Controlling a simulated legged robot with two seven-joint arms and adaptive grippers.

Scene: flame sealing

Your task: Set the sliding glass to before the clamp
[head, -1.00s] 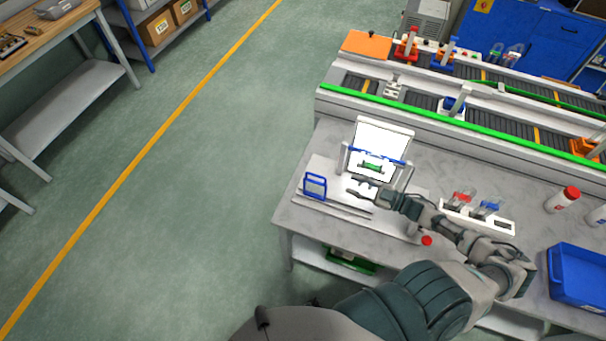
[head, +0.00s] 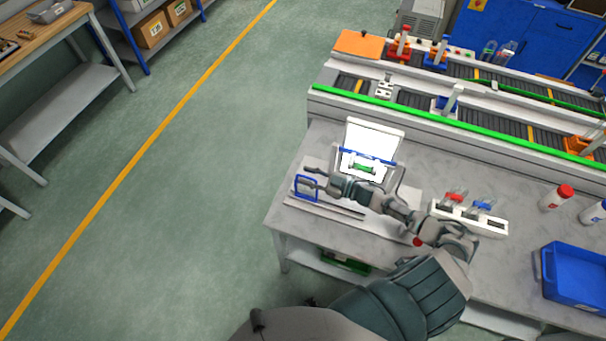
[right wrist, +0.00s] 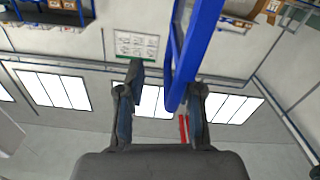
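The sliding glass, a small blue-framed pane (head: 299,190), stands upright on its rails at the left of the white fixture. My right gripper (head: 310,178) is at the pane's upper part, with its fingers pointing left. In the right wrist view the gripper (right wrist: 163,85) has its fingers apart, and the blue frame (right wrist: 200,45) passes between them, close to the right finger. I cannot tell whether they touch. The clamp, with a blue bar and a green piece (head: 362,168), stands right of the pane, before a bright white panel (head: 373,138). My left gripper is not in view.
Two rods (head: 330,208) lie along the front of the fixture. A white holder (head: 466,220) with red and blue items stands to the right, beyond it a red-capped bottle (head: 556,198) and a blue bin (head: 580,278). A conveyor (head: 450,112) runs behind the table.

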